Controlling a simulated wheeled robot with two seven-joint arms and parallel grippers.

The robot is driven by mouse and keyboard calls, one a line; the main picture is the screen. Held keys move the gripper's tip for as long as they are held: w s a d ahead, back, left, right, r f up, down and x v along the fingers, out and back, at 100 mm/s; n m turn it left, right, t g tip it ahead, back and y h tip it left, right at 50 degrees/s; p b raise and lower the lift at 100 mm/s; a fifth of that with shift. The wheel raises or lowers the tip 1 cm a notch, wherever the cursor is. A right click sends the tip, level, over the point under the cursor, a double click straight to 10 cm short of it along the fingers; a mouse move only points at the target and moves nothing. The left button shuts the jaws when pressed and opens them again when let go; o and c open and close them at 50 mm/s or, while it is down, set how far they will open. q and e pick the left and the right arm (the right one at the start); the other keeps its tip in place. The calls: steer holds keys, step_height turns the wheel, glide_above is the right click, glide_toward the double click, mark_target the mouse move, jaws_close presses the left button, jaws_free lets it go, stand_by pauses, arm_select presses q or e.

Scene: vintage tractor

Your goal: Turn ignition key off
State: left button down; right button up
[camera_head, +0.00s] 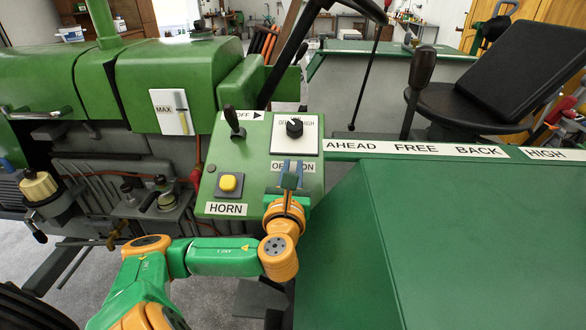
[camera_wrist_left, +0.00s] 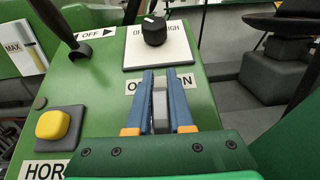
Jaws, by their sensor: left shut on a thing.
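My left gripper (camera_head: 289,181) is at the lower right of the green control panel (camera_head: 240,166), just below the OFF/ON label (camera_head: 303,167). It is shut on a small grey piece at the ignition key's place, and the key's turn angle cannot be told. In the left wrist view the two blue fingers (camera_wrist_left: 168,90) stand on either side of the grey ignition key (camera_wrist_left: 159,108). The fingers cover the middle of the OFF/ON label. My right gripper is not in view.
The black rotary knob (camera_head: 294,128) on its white plate sits just above the fingers. A yellow HORN button (camera_head: 229,184) and a black toggle lever (camera_head: 233,121) are to the left. A green fender (camera_head: 450,230) lies close on the right.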

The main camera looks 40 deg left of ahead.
arm_select(q)
steer(key=shift+r+n+g+y, duration=0.15)
steer(key=shift+n+g+y, duration=0.25)
steer(key=shift+n+y, duration=0.1)
steer(key=shift+s+a+n+y+p, duration=0.1)
steer(key=shift+a+n+y+p, duration=0.05)
steer(key=shift+n+y+p, duration=0.2)
steer(key=c, duration=0.8)
jaws_free()
steer(key=shift+f, duration=0.2)
steer(key=b+v, duration=0.1)
steer(key=v, duration=0.3)
steer(key=shift+s, duration=0.1)
steer(key=p+v, duration=0.1)
steer(key=v, duration=0.1)
steer(key=shift+s+d+r+p, duration=0.15)
steer(key=shift+d+r+p, duration=0.1)
steer(key=shift+d+p, duration=0.1)
steer(key=shift+s+f, duration=0.1)
